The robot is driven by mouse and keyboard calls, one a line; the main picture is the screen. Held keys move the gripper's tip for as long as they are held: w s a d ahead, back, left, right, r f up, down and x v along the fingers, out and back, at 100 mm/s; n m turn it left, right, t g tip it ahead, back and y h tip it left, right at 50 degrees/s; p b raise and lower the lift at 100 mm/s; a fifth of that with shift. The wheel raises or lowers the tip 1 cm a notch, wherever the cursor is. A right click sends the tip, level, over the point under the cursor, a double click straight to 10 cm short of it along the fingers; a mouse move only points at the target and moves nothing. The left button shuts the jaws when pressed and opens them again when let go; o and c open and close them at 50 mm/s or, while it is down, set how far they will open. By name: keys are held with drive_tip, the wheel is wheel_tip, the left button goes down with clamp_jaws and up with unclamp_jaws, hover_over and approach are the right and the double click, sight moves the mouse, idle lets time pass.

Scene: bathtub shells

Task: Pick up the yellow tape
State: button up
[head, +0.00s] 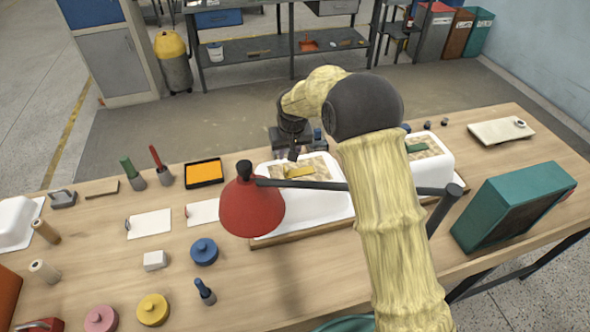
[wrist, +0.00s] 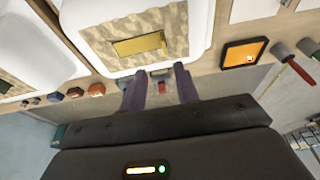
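The yellow tape (head: 299,171) is a flat strip lying on a tan patterned patch of a white bathtub shell (head: 328,203). In the wrist view the tape (wrist: 139,44) lies whole and uncovered, ahead of the fingertips. My gripper (head: 293,152) is above the far edge of that shell, and my arm hides part of it in the head view. In the wrist view my gripper (wrist: 160,84) has its two fingers apart, with no tape between them. A small reddish item shows in the gap, apparently below the fingers.
A red lamp (head: 252,206) and its dark arm stand in front of the shell. A second shell (head: 436,165) with a green strip is to the right. An orange tray (head: 204,173) and upright tools are to the left. A green box (head: 512,205) stands at the right.

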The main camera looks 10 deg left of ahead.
sight(285, 169)
drive_tip(key=x, duration=0.4)
drive_tip(key=shift+w+p, duration=0.35)
drive_tip(key=shift+p, duration=0.05)
drive_tip(key=shift+d+r, duration=0.1)
drive_tip(key=shift+d, duration=0.15)
drive_tip(key=shift+s+a+f+p, duration=0.25)
drive_tip(key=shift+a+f+p, duration=0.05)
drive_tip(key=shift+a+p, duration=0.15)
drive_tip(key=p+x, duration=0.1)
drive_tip(key=x, duration=0.1)
drive_tip(key=p+x, duration=0.1)
drive_tip(key=shift+a+f, duration=0.3)
drive_tip(key=shift+f, duration=0.05)
drive_tip(key=shift+w+f, duration=0.1)
drive_tip(key=shift+f, duration=0.35)
clamp_jaws()
